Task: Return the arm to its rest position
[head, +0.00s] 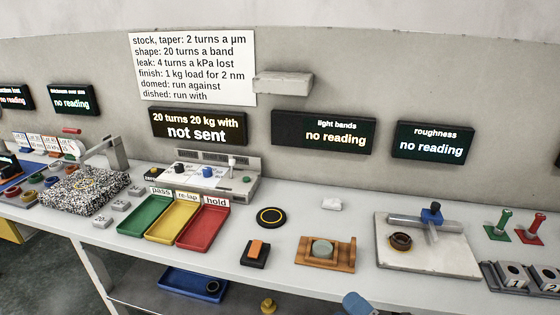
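Neither of my grippers shows in the head view, and no arm that I can make out reaches over the bench. The long white bench (290,278) runs across the picture with its items standing free of any gripper. A wooden block (340,264) on it holds a round grey-green disc (322,248). A grey plate (440,262) at the right carries a bar with a blue knob (432,214) and a dark ring (400,241).
Green (143,227), yellow (164,234) and red (193,244) trays stand in a row, seemingly empty. A black round pad (271,217) lies right of them. A blue tray (176,284) sits below the bench. A blue rounded thing (357,304) is cut off at the bottom edge.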

